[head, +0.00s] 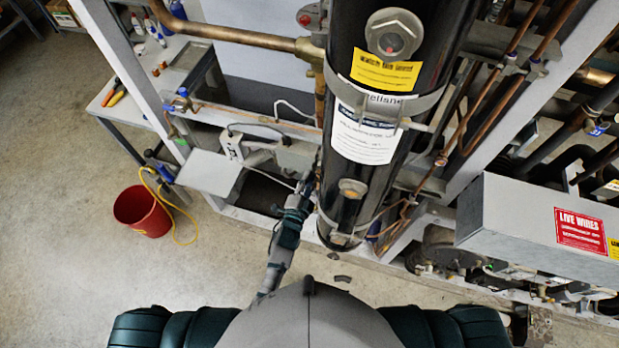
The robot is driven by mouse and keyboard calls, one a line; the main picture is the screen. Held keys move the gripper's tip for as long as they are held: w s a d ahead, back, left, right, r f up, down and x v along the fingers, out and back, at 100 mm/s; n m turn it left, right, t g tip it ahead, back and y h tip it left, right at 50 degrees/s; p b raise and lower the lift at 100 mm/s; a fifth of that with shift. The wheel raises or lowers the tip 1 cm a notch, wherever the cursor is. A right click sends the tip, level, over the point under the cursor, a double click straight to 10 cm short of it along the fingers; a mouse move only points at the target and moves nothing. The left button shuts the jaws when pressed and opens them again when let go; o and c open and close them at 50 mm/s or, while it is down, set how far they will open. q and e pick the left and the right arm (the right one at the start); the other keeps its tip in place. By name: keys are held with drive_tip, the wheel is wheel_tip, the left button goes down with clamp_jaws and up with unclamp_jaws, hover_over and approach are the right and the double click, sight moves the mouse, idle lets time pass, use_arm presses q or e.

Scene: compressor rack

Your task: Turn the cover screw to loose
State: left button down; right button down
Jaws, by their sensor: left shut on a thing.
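My left arm reaches up from the bottom centre. Its gripper (308,183) is at the left side of the black cylinder (342,205), low down, by the right end of a small grey box (292,152). The gripper is shut on a small part there, which I take to be the cover screw. The screw itself is hidden by the fingers and too small to make out, so its turn position cannot be told. My right gripper is not in view.
A copper pipe (240,38) runs into the rack beside the cylinder. A grey "LIVE WIRES" box (500,215) juts out at the right. A red bucket (140,208) with a yellow cord stands on the floor at left. A bench (130,120) is behind it. The left floor is mostly clear.

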use_arm(q)
drive_tip(key=shift+s+a+f+n+p, duration=0.15)
drive_tip(key=shift+n+p, duration=0.5)
drive_tip(key=shift+n, duration=1.7)
drive_tip(key=shift+d+f+n+p, duration=0.15)
drive_tip(key=shift+n+p, duration=0.5)
drive_tip(key=shift+n, duration=1.65)
drive_tip(key=shift+s+a+f+n+p, duration=0.15)
drive_tip(key=shift+n+p, duration=0.5)
drive_tip(key=shift+n, duration=1.7)
drive_tip(key=shift+w, duration=0.1)
drive_tip(key=c, duration=1.3)
unclamp_jaws()
drive_tip(key=shift+o, duration=0.9)
drive_tip(key=shift+r, duration=0.1)
drive_tip(key=shift+w, duration=0.2)
drive_tip(key=shift+r, duration=0.1)
